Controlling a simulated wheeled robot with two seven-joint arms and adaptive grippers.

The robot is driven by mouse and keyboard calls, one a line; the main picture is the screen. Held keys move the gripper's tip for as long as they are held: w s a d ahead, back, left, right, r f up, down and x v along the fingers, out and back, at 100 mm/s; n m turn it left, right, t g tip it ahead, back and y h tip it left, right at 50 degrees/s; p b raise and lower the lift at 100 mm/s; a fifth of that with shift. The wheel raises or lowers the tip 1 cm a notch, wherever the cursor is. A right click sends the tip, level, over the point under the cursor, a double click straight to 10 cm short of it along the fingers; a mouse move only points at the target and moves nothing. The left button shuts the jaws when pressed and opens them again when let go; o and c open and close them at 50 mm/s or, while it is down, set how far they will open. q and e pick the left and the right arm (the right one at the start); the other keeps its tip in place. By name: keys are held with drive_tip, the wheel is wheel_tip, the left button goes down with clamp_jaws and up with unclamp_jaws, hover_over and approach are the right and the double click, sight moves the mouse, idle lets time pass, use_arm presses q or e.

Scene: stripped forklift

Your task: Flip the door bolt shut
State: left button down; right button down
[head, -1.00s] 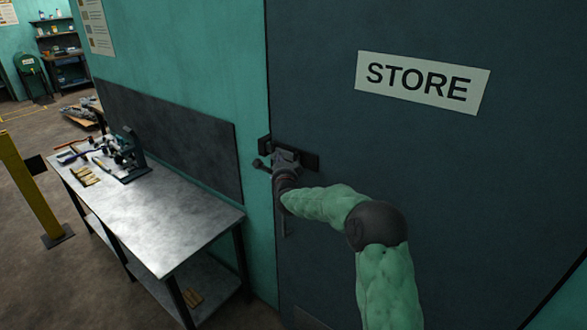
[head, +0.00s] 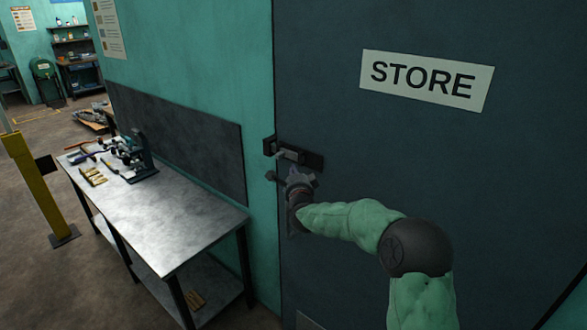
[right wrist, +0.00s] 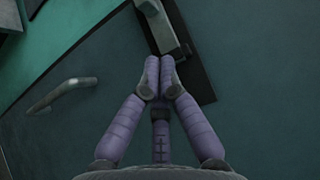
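The door bolt (head: 290,155) is a light grey bar on a dark plate (head: 316,162) near the left edge of the dark STORE door. A dark catch (head: 269,145) sits on the frame at its left. I cannot tell whether the bar reaches into the catch. My right gripper (head: 301,176) is just below the bolt. In the right wrist view its purple fingers (right wrist: 159,75) are together with nothing between them, close to the bolt bar (right wrist: 163,25). Whether they touch it is unclear. My left gripper is not in view.
A grey pull handle (right wrist: 62,94) is on the door below the bolt, left of the fingers in the wrist view. A metal workbench (head: 185,225) with tools stands left of the door. A yellow post (head: 40,185) stands further left.

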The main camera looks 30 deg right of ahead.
drive_tip(key=v, duration=0.5)
drive_tip(key=shift+s+d+r, duration=0.2)
drive_tip(key=shift+s+r, duration=0.05)
drive_tip(key=s+a+f+n+g+y+b, duration=0.15)
drive_tip(key=s+a+f+n, duration=0.35)
drive_tip(key=f, duration=0.8)
drive_tip(key=s+a+f+n+g+y+b, duration=0.1)
drive_tip(key=s+a+f+n+g+y, duration=0.15)
drive_tip(key=a+f, duration=0.7)
drive_tip(key=s+a+f+n+g+y+b, duration=0.1)
drive_tip(key=s+a+f+n+g+y, duration=0.25)
drive_tip(key=f, duration=1.35)
drive_tip(key=s+a+f+n+g+y+b, duration=0.1)
drive_tip(key=s+a+f+n+g, duration=0.2)
drive_tip(key=s, duration=0.6)
drive_tip(key=s+a+f+n+g+y+b, duration=0.1)
drive_tip(key=s+a+f+n+g, duration=0.1)
drive_tip(key=s+a+f, duration=0.3)
drive_tip(key=s+a+f+n+g+y, duration=0.1)
drive_tip(key=s+a+f+n+g, duration=0.2)
drive_tip(key=s+f, duration=0.6)
drive_tip(key=s+a+n, duration=0.1)
drive_tip(key=s, duration=0.3)
drive_tip(key=shift+s+f+g+b, duration=0.25)
drive_tip(key=shift+s+g+b, duration=0.1)
drive_tip(key=shift+b, duration=0.05)
